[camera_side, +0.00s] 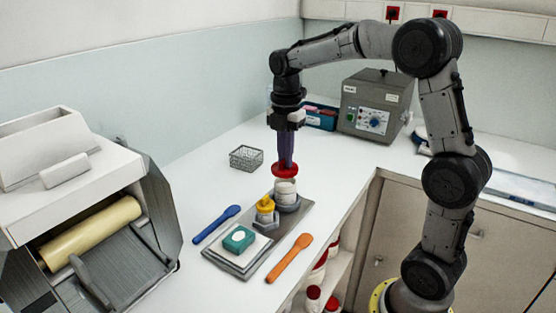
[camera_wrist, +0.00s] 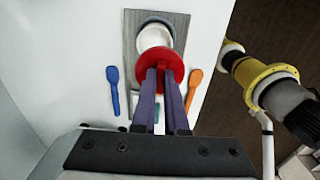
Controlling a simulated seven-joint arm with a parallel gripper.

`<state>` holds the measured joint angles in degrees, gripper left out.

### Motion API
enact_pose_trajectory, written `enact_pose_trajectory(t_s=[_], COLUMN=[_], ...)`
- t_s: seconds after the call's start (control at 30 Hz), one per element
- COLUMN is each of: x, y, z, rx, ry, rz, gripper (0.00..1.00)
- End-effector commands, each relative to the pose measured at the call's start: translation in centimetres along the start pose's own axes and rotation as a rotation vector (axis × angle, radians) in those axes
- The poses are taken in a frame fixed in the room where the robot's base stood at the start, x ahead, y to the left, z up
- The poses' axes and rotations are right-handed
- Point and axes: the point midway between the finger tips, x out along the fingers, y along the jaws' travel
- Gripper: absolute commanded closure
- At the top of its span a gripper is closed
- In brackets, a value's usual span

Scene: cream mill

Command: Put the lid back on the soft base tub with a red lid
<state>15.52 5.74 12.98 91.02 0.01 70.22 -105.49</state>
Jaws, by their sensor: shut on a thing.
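My gripper (camera_side: 286,160) points straight down and is shut on the red lid (camera_side: 284,170). In the wrist view the gripper fingers (camera_wrist: 164,78) meet on the red lid (camera_wrist: 158,58). The soft base tub (camera_side: 286,191) is white and stands open on the grey board. The lid is just above the tub in the side view; I cannot tell whether they touch. In the wrist view the lid covers part of the tub (camera_wrist: 156,36), whose pale inside shows beyond it, so the two are not lined up in that view.
A wire basket (camera_side: 246,157) stands behind left. A roller mill (camera_side: 90,235) fills the left.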

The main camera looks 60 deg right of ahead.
Motion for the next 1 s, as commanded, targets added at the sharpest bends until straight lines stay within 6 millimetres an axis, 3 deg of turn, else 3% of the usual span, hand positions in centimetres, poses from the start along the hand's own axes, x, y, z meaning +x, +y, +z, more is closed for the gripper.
enact_pose_trajectory(t_s=[0.1,0.2,0.7,1.0], x=[-0.2,-0.2,3.2,4.2], y=[0.8,1.1,1.1,1.1], z=[1.8,2.4,2.3,2.3], rx=[0.004,0.002,0.0,0.0], ry=[0.001,0.001,0.001,0.001], rz=[-0.001,-0.002,-0.002,-0.002], gripper=[1.0,1.0,1.0,1.0])
